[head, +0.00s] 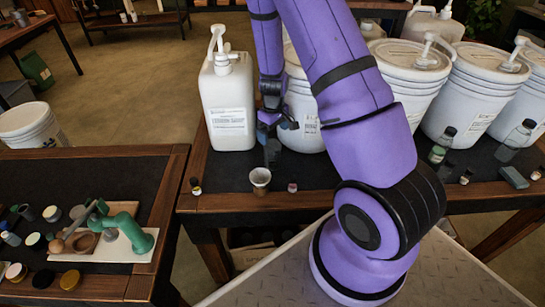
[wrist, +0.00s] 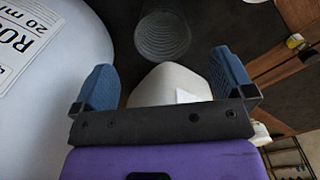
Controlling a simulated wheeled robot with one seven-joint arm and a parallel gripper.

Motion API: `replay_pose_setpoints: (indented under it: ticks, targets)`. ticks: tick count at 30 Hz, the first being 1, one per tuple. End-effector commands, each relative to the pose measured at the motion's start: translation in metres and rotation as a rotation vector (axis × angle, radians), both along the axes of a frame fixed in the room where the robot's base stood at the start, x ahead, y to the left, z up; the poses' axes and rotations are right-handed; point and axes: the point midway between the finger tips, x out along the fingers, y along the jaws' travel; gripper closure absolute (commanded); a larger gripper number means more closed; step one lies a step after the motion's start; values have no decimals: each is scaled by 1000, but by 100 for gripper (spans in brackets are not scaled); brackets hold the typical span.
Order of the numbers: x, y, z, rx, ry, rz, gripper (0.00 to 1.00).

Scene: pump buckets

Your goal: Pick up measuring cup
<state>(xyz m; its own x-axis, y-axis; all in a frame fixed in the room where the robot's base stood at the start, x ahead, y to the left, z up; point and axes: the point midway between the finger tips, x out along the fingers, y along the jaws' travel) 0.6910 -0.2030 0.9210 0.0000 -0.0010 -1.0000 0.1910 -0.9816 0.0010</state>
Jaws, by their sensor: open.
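A small pale cup (head: 260,178), likely the measuring cup, stands upright on the dark table top in the head view. My gripper (head: 276,126) is open just above and behind it, with its blue fingers apart. In the wrist view my gripper (wrist: 165,85) shows an empty gap between the fingertips. A clear ribbed round vessel (wrist: 162,36) lies beyond them. I cannot tell whether it is the same cup. A pale tapered thing (wrist: 168,84) shows beyond the gripper's palm, partly hidden.
A white pump jug (head: 228,105) stands left of my gripper, and white buckets (head: 478,90) line the back. Small jars (head: 195,186) (head: 292,187) flank the cup. A cluttered second table (head: 95,165) is at left.

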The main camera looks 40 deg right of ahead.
Motion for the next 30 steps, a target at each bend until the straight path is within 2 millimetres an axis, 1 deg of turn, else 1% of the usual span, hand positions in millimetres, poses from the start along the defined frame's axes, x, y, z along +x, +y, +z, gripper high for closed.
replay_pose_setpoints:
  ticks: [1,4,6,14,22,25,30]
  targets:
    - [-1,-1,-9,1,4,-2,0]
    - [-1,0,-23,2,2,-2,0]
    - [0,0,-30,1,1,-2,0]
    - [0,1,-46,2,1,-3,0]
    - [2,2,-81,2,1,-3,0]
    - [2,3,-88,2,0,-2,0]
    - [2,3,-90,1,-1,-1,0]
